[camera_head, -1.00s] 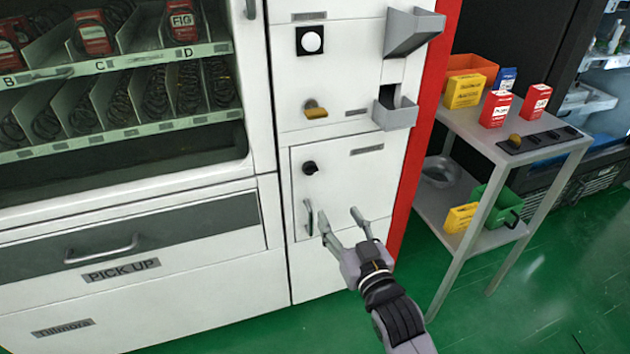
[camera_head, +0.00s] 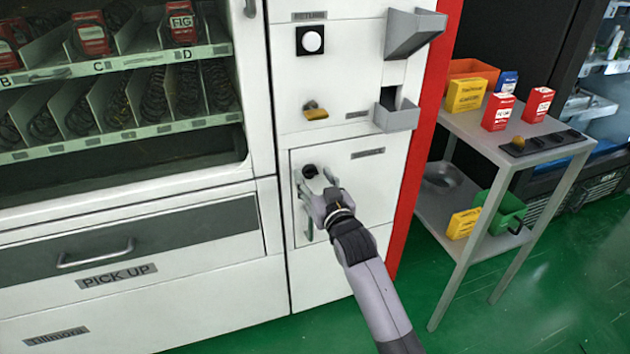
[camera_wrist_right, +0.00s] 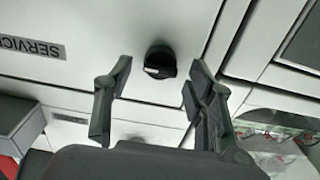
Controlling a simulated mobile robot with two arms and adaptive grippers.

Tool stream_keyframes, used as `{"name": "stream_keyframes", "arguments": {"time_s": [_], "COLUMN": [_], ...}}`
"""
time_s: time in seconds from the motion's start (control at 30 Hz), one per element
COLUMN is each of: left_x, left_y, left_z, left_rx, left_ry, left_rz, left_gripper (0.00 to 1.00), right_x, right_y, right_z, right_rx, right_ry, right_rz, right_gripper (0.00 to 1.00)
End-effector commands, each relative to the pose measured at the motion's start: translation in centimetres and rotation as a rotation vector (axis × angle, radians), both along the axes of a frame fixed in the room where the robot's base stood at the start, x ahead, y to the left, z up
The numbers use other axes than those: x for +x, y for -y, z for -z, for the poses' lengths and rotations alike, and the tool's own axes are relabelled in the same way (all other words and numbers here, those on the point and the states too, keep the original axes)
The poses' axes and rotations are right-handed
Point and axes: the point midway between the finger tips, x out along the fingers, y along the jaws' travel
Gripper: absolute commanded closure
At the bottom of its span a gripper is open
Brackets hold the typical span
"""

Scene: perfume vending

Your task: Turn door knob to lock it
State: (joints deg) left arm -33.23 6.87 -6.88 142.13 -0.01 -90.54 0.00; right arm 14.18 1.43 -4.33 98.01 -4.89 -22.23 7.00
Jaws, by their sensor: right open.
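The black door knob (camera_head: 310,171) is on the upper left of the small white service door (camera_head: 366,187) of the vending machine. It also shows in the right wrist view (camera_wrist_right: 159,62), just beyond the fingertips and between their lines. My right gripper (camera_head: 315,178) is open in front of the knob, one finger to each side; I cannot tell whether either finger touches it. In the wrist view the right gripper (camera_wrist_right: 156,75) holds nothing. My left gripper is not in view.
Above the door are a yellow knob (camera_head: 315,111), a white button (camera_head: 311,41) and a grey tray (camera_head: 396,116) that juts out. A metal cart (camera_head: 470,125) with several small boxes stands to the right. Green floor (camera_head: 500,310) is free in front.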

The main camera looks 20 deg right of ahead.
Motion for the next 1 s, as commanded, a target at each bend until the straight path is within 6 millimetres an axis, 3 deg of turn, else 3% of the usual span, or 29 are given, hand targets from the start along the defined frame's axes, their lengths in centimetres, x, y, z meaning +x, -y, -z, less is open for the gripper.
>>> {"name": "stream_keyframes", "arguments": {"time_s": [0.23,0.9,1.0], "left_x": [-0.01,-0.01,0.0], "left_y": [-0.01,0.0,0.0], "left_z": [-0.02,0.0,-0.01], "left_rx": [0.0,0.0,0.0], "left_ry": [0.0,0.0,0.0], "left_rz": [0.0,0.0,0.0], "left_gripper": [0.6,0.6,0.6], "right_x": [0.03,0.0,0.0], "right_y": [-0.01,0.0,0.0], "right_z": [-0.02,0.0,0.0], "right_rx": [0.0,0.0,-0.001], "right_ry": [0.0,0.0,0.0], "right_rz": [0.0,0.0,0.0], "right_gripper": [0.51,0.96,0.98]}}
